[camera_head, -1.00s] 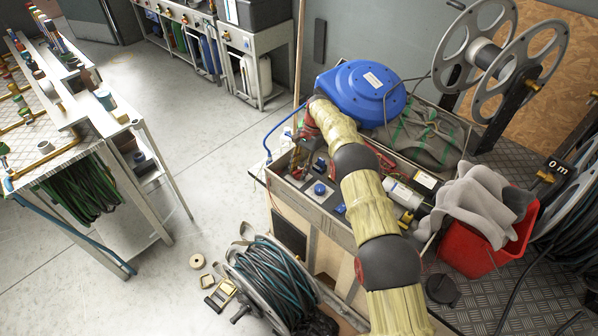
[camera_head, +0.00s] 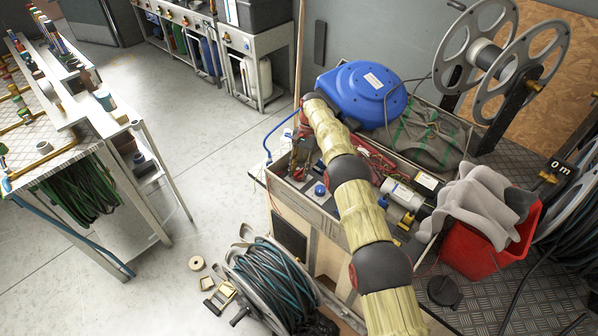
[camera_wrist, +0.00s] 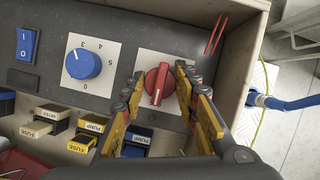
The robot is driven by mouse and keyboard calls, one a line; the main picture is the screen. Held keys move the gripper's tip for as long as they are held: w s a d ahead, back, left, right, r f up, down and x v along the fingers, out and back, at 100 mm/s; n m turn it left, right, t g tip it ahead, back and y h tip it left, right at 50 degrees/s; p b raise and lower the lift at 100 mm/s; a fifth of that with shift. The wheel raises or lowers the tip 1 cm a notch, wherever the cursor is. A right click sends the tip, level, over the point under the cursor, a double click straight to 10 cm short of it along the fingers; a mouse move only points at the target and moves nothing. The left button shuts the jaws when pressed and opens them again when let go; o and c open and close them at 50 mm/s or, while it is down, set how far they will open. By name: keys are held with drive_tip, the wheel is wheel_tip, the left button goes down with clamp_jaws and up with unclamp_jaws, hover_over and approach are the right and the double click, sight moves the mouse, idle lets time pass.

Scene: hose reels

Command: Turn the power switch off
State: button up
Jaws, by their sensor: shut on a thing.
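The red rotary switch (camera_wrist: 158,80) sits on a white plate on the dark control panel (camera_wrist: 112,28) in the wrist view. Its grip bar stands nearly upright in the picture, with a white mark toward the lower end. My gripper (camera_wrist: 160,73) has its yellow fingers on either side of this red knob, shut on it. Left of it is a blue dial (camera_wrist: 83,64) with a numbered scale, and farther left a blue rocker (camera_wrist: 25,44) marked 1 and 0. In the head view my gripper (camera_head: 300,158) is over the box's left end; the red knob is not clear there.
Fuse and pump blocks (camera_wrist: 93,123) lie below the knobs. The box's wooden side wall (camera_wrist: 236,60) stands close right of the gripper. A blue hose reel (camera_head: 362,93) stands behind, a red bucket (camera_head: 480,255) with grey cloth at right.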

sight(299, 171)
drive_tip(key=o, duration=1.2)
drive_tip(key=shift+c, duration=0.2)
wheel_tip(299, 171, up, 10)
drive_tip(key=shift+f, duration=0.1)
